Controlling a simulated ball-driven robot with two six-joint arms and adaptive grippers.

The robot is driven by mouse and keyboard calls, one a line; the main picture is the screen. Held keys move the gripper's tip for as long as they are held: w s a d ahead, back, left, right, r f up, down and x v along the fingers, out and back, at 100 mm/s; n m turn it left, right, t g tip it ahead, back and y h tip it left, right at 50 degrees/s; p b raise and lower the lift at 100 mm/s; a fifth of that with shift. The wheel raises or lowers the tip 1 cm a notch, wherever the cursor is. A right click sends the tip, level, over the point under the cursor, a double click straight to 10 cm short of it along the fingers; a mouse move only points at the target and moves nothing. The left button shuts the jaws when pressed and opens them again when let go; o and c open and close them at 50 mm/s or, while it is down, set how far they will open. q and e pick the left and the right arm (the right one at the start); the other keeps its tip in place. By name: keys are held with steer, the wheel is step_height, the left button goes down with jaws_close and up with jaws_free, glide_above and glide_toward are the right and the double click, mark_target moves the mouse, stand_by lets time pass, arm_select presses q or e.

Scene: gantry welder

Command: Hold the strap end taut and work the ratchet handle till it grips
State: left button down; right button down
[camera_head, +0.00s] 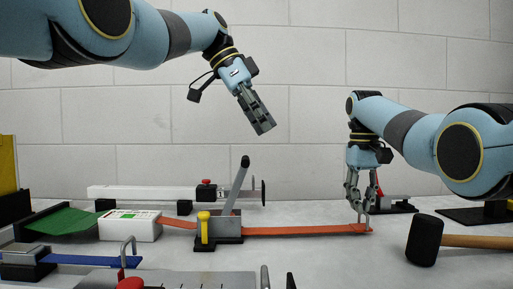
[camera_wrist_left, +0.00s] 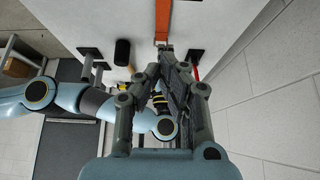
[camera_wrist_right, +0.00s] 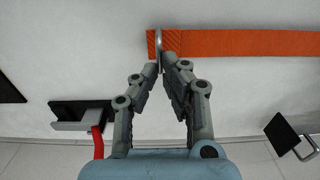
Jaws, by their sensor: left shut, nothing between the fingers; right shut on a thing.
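An orange strap (camera_head: 300,230) runs flat along the table from the ratchet (camera_head: 228,230) to its end on the right, where a metal loop stands up. The ratchet's grey handle (camera_head: 236,186) is raised and leans slightly right. My right gripper (camera_head: 363,208) is at the strap end; in the right wrist view its fingertips (camera_wrist_right: 166,64) are closed at the metal loop (camera_wrist_right: 158,42). My left gripper (camera_head: 264,128) is shut and empty, in the air above and right of the handle. In the left wrist view the strap (camera_wrist_left: 163,20) shows beyond its fingers.
A black-headed mallet (camera_head: 424,240) lies right of the strap end. A white box (camera_head: 130,226) with a green label and a yellow-capped post (camera_head: 203,228) are at left. A white bar (camera_head: 145,192) lies behind. A grey plate (camera_head: 190,280) is in front.

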mark_target(247, 157)
steer(key=shift+s+d+f, duration=0.1)
steer(key=shift+f, duration=0.1)
arm_select(q)
steer(key=shift+a+f, duration=0.2)
steer(key=shift+f, duration=0.7)
steer(key=shift+a+f, duration=0.15)
steer(key=shift+f, duration=0.8)
steer(key=shift+a+f, duration=0.2)
steer(key=shift+f, duration=0.7)
steer(key=shift+a+r+h, duration=0.2)
steer(key=shift+a+h, duration=0.8)
steer(key=shift+h, duration=0.3)
steer(key=a+h, duration=0.3)
steer(key=a, duration=0.4)
steer(key=shift+a+h, duration=0.2)
steer(key=shift+h, duration=0.2)
steer(key=shift+r, duration=0.1)
